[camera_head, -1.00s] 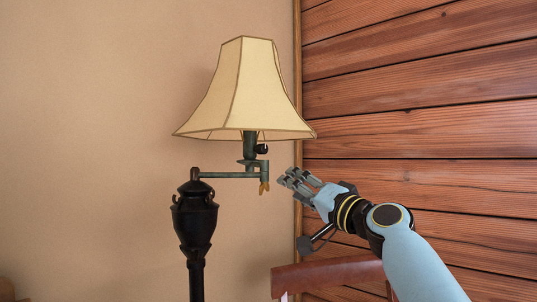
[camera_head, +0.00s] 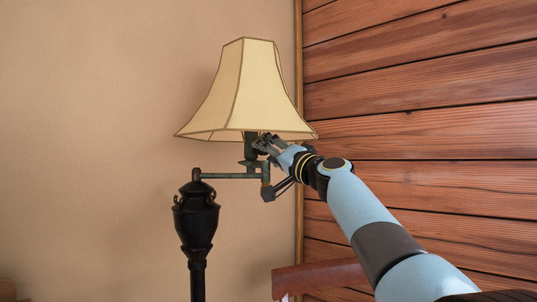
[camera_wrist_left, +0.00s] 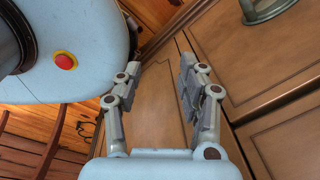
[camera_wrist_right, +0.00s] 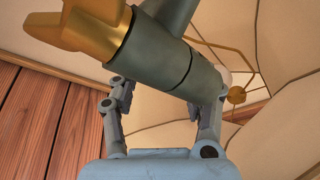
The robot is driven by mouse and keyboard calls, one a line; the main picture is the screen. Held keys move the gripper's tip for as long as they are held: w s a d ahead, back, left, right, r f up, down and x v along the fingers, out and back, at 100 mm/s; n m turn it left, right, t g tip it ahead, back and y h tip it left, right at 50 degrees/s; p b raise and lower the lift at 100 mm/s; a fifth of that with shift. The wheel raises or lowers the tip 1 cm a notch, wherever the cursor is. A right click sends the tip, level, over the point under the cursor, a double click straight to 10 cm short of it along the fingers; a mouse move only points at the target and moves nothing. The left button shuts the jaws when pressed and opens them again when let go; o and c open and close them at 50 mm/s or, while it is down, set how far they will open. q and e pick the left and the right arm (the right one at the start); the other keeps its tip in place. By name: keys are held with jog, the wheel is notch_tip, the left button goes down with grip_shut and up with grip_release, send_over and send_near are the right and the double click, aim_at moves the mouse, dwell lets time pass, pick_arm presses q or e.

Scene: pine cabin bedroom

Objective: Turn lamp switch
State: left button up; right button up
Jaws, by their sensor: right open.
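The lamp has a cream shade (camera_head: 240,95), a dark urn-shaped post (camera_head: 196,222) and a swing arm (camera_head: 228,176) carrying the shade. My right gripper (camera_head: 264,143) is under the shade's lower edge, at the upright stem, and covers the spot of the dark switch knob. In the right wrist view its open fingers (camera_wrist_right: 168,95) are apart, with a dark green lamp tube (camera_wrist_right: 165,55) with a brass end (camera_wrist_right: 85,25) crossing in front. I cannot make out the switch or any contact there. My left gripper (camera_wrist_left: 160,75) is open and empty, away from the lamp.
A plank wall (camera_head: 420,100) stands to the right, and a plain beige wall (camera_head: 90,130) behind the lamp. A reddish-brown chair back (camera_head: 325,277) is below my right arm. Wooden panels (camera_wrist_left: 255,90) are near my left gripper.

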jog(key=shift+w+a+r, duration=0.1)
jog(key=shift+w, duration=0.1)
grip_shut()
jog(key=shift+r+m+g+h+p, duration=0.2)
jog(key=shift+m+h+p, duration=0.55)
jog(key=shift+m+p, duration=1.95)
jog(key=shift+f+m+g+h+p, duration=0.2)
jog(key=shift+m+h+p, duration=0.9)
jog(key=shift+p, duration=2.8)
jog(key=shift+m+y, duration=0.3)
jog(key=shift+y, duration=0.05)
